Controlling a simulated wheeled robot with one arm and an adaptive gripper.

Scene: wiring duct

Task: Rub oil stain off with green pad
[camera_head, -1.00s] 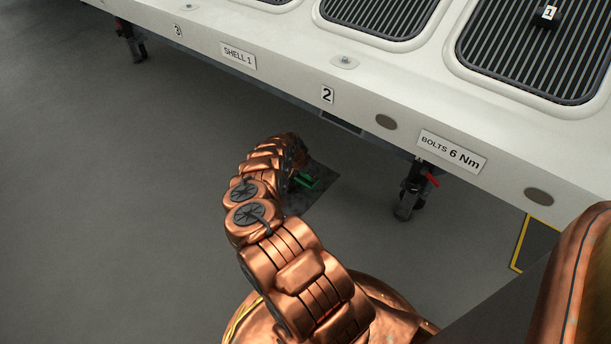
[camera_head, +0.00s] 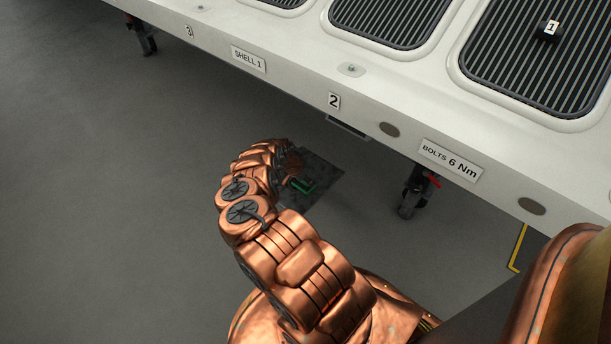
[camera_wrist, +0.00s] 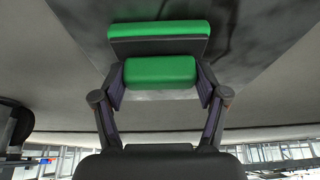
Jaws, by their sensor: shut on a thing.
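My gripper (camera_wrist: 159,86) is shut on the green pad (camera_wrist: 160,72), a block with a green grip between the fingers and a dark layer with a green edge beyond it. In the head view the green pad (camera_head: 302,186) shows small at the end of my arm, low over the floor. The oil stain (camera_head: 322,180) is a dark, mottled patch on the grey floor, below the white shell's front edge. It also shows in the wrist view (camera_wrist: 262,30), just past the pad. I cannot tell whether the pad touches the floor. My arm hides part of the patch and gripper.
The white shell (camera_head: 290,85) with dark ribbed panels spans the top, with a "BOLTS 6 Nm" label (camera_head: 450,159). A support leg with a red lever (camera_head: 416,190) stands right of the stain. Yellow floor marking (camera_head: 517,250) lies at right. The floor at left is clear.

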